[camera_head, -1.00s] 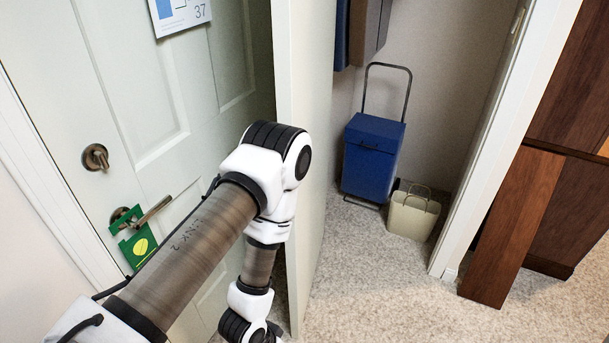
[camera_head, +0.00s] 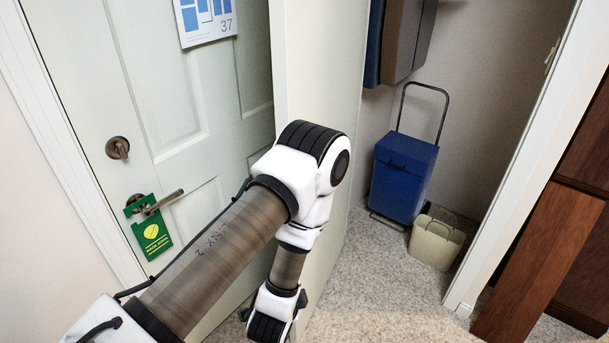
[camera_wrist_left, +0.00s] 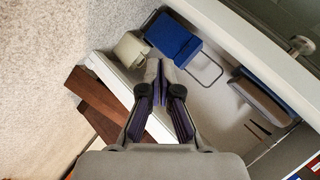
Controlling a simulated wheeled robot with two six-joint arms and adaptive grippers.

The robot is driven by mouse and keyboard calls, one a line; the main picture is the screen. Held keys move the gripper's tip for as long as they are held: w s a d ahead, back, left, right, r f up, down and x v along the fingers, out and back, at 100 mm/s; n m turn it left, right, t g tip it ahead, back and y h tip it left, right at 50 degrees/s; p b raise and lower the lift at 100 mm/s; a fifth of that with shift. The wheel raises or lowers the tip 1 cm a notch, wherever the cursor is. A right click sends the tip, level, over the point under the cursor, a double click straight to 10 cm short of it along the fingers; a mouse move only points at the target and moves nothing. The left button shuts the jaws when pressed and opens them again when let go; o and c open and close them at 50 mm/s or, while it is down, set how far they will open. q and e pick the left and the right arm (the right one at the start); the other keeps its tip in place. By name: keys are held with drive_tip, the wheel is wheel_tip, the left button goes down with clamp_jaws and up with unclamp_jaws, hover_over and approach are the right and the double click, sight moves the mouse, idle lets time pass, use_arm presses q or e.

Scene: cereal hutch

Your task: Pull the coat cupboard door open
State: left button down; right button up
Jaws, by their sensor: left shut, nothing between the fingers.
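The coat cupboard door (camera_head: 325,70) is a pale panel standing well open, swung toward the front door on the left. In the left wrist view, the cupboard door's pale edge (camera_wrist_left: 265,52) runs diagonally across the upper right. My left gripper (camera_wrist_left: 163,65) is shut and empty in the wrist view. It is in front of the cupboard opening, apart from the door's edge. My right gripper is not in view.
Inside the cupboard are a blue trolley (camera_head: 402,175), a beige bag (camera_head: 436,240) and hanging dark coats (camera_head: 405,40). The front door (camera_head: 165,90) has a handle with a green tag (camera_head: 150,232). A brown wooden piece (camera_head: 535,260) stands right of the frame. Carpet before the opening is clear.

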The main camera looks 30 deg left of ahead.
use_arm(q)
drive_tip(key=w+a+r+m+t+y+p, duration=0.1)
drive_tip(key=w+r+m+t+y+p, duration=0.2)
drive_tip(key=r, duration=0.7)
drive_tip(key=w+a+r+m+t+y+p, duration=0.1)
drive_tip(key=w+r+t, duration=0.4)
drive_tip(key=r, duration=0.5)
drive_tip(key=w+a+g+p, duration=0.1)
drive_tip(key=w+a+p, duration=0.3)
drive_tip(key=w+a, duration=0.3)
drive_tip(key=shift+w+a+f, duration=0.25)
drive_tip(key=shift+w+f, duration=0.15)
drive_tip(key=shift+w, duration=0.65)
drive_tip(key=shift+p, duration=0.3)
